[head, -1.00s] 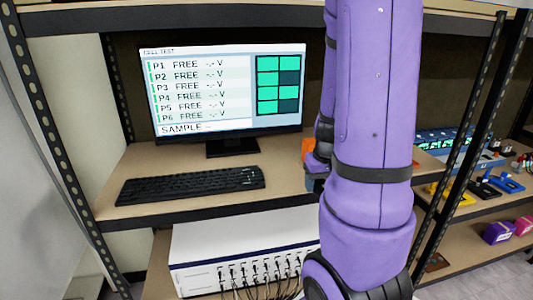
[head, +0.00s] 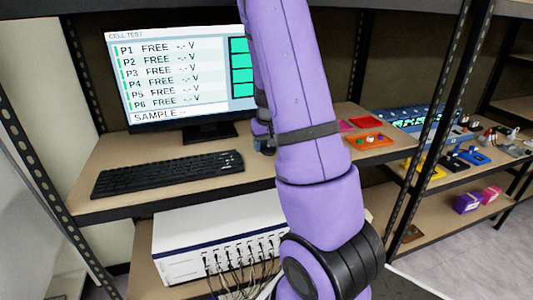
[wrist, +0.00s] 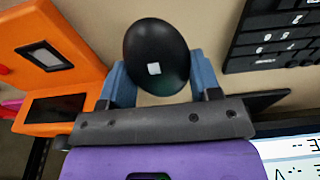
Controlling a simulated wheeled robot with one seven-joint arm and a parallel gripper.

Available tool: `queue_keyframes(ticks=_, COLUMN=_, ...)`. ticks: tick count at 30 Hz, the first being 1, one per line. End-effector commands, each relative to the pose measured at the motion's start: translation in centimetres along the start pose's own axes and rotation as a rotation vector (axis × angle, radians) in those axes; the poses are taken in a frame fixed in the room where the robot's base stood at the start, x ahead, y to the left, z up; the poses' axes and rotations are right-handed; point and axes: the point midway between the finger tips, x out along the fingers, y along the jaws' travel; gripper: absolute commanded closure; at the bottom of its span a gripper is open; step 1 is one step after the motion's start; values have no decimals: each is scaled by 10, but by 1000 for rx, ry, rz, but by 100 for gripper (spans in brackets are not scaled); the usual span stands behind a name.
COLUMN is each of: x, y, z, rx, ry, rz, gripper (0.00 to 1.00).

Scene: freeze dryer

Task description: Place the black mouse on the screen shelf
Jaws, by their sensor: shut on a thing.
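The black mouse (wrist: 155,58), an oval with a small white square on it, is between the two blue fingers of my gripper (wrist: 160,82) in the wrist view. My gripper is shut on it. The screen shelf (head: 130,150) is the tan board bearing the monitor (head: 180,75) and the black keyboard (head: 165,174) in the head view. In the wrist view the mouse shows over a tan surface (wrist: 215,35), left of the keyboard (wrist: 275,38); its height above that surface cannot be told. My purple arm hides the mouse in the head view.
An orange device (wrist: 55,55) lies left of my gripper in the wrist view. An orange tray (head: 369,140) with small parts is on the shelf right of my arm. A white unit with cables (head: 215,240) stands below. Black metal posts (head: 440,110) flank the shelf.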

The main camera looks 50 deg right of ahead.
Motion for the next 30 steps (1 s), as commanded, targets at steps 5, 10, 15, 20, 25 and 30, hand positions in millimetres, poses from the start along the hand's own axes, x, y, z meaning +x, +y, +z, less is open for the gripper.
queue_keyframes(ticks=5, x=23, y=1, z=5, rx=3, ry=-5, rz=1, gripper=67)
queue_keyframes(ticks=10, x=33, y=1, z=6, rx=2, ry=-2, rz=0, gripper=67)
queue_keyframes(ticks=15, x=33, y=0, z=6, rx=1, ry=-1, rz=1, gripper=67)
queue_keyframes(ticks=20, x=35, y=1, z=6, rx=1, ry=-1, rz=1, gripper=67)
queue_keyframes(ticks=25, x=35, y=0, z=6, rx=0, ry=-1, rz=1, gripper=17)
queue_keyframes(ticks=30, x=35, y=0, z=6, rx=0, ry=-1, rz=1, gripper=17)
